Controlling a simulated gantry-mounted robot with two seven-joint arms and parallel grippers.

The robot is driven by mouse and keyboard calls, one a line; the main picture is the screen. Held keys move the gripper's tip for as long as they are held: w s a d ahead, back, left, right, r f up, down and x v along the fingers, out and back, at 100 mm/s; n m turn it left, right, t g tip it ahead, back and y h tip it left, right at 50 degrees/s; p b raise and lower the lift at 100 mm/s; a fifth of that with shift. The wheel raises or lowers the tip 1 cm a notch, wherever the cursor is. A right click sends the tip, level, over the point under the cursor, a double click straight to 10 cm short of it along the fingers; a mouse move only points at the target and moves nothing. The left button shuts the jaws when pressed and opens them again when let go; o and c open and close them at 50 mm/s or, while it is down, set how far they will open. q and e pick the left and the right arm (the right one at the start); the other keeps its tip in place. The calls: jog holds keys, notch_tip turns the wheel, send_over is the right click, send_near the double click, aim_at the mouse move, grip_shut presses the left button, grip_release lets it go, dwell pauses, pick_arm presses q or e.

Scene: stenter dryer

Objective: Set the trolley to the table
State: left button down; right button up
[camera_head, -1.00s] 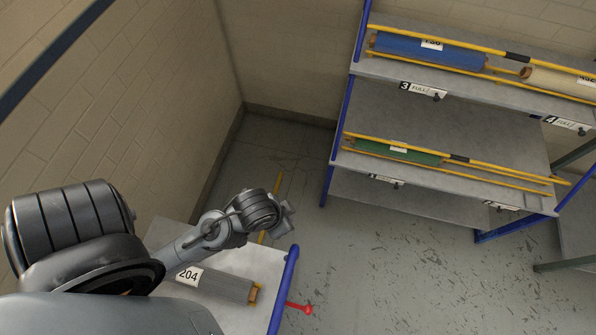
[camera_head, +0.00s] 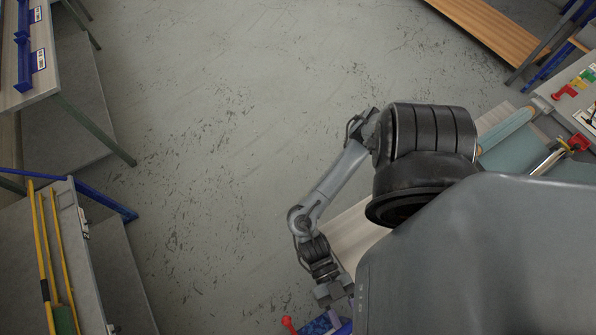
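A pale wood-topped surface (camera_head: 352,238) shows beside and partly behind my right arm; whether it is the table or part of the trolley I cannot tell. A blue part (camera_head: 314,327) and a red knob (camera_head: 289,325) at the bottom edge look like the trolley's end fittings, but most of that object is cut off or hidden by my body. My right gripper (camera_head: 334,292) hangs just above the blue part. Its fingers are too small to tell open from shut, and contact is unclear. My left gripper is out of view.
A rack with yellow rails (camera_head: 45,245) stands at the lower left, a bench with blue brackets (camera_head: 40,75) at the upper left. An orange-brown plank top (camera_head: 500,30) is at the top right. A machine with red levers (camera_head: 565,92) is at right. The middle floor (camera_head: 220,130) is clear.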

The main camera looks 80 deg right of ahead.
jog(key=b+v, duration=0.1)
jog(key=v, duration=1)
jog(key=shift+a+f, duration=0.1)
